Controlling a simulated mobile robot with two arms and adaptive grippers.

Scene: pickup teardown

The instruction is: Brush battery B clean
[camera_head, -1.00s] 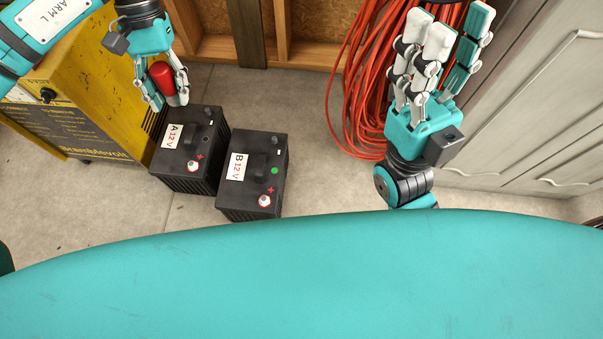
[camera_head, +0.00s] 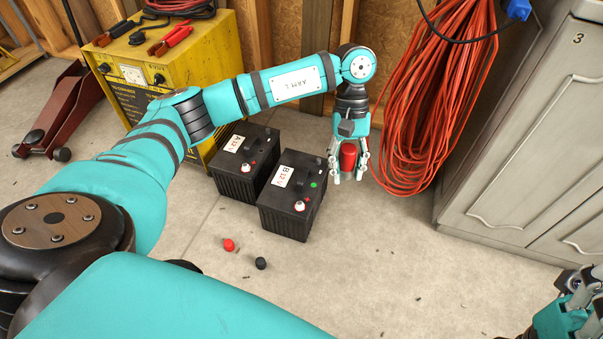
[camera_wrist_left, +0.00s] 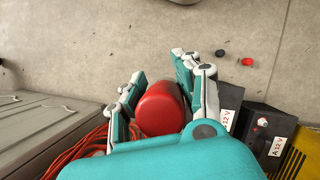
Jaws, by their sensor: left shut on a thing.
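Battery B (camera_head: 291,196), a black block with a "B 12 V" label, a green dot and a white-topped post with a red mark, stands on the floor. Battery A (camera_head: 243,165) stands just left of it. My left gripper (camera_head: 347,177) is shut on a red cylindrical tool (camera_head: 348,155), to the right of battery B and apart from it in the picture. The tool's red end (camera_wrist_left: 160,108) shows between the fingers in the left wrist view; its working end is hidden. My right gripper (camera_head: 573,288) is partly in view at bottom right; its closure is unclear.
A red cap (camera_head: 229,245) and a black cap (camera_head: 261,263) lie on the floor in front. Orange cable (camera_head: 432,110) hangs right of my left gripper, beside a grey cabinet (camera_head: 520,130). A yellow charger (camera_head: 150,75) stands behind the batteries. Front floor is mostly clear.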

